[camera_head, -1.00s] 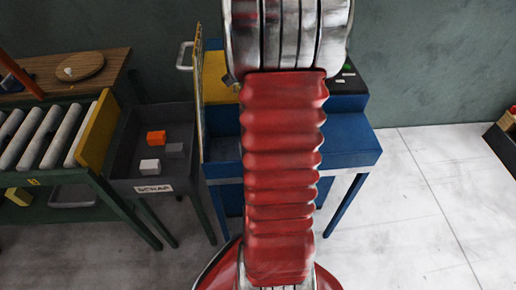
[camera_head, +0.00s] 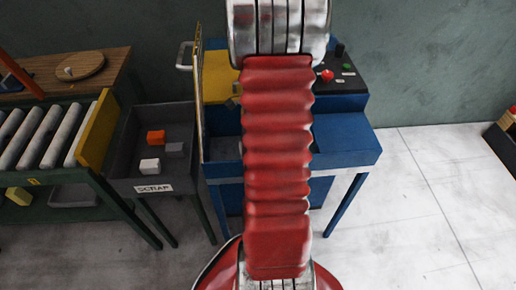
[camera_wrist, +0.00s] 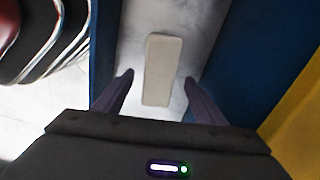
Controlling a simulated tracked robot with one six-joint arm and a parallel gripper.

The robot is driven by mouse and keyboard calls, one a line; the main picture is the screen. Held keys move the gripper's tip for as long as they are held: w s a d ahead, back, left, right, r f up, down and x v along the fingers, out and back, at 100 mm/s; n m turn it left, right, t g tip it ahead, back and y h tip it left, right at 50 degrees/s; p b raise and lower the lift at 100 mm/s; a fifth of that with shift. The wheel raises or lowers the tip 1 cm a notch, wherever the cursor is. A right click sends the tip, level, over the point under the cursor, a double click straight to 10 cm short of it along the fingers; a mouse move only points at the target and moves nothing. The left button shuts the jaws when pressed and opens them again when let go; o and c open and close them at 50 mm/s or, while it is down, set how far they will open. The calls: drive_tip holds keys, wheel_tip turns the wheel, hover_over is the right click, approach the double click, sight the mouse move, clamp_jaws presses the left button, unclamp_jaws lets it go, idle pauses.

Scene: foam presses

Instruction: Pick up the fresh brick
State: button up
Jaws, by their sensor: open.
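In the wrist view a pale beige-grey brick (camera_wrist: 162,70) lies lengthwise on a light grey surface between dark blue walls. I take it to be the fresh brick. My gripper (camera_wrist: 157,86) is open, with one dark finger on each side of the brick's near end. Gaps show between the fingers and the brick. I cannot tell how far above the surface the fingertips are. In the head view my red arm sleeve hides the gripper and most of the space before the blue machine (camera_head: 345,140).
A grey scrap bin (camera_head: 122,160) with orange, white and grey blocks stands left of the blue machine. A roller conveyor (camera_head: 45,135) is farther left. In the wrist view blue walls (camera_wrist: 255,50) and a yellow panel (camera_wrist: 300,125) lie close on the right.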

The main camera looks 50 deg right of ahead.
drive_tip(key=shift+f, duration=2.6)
drive_tip(key=c, duration=1.4)
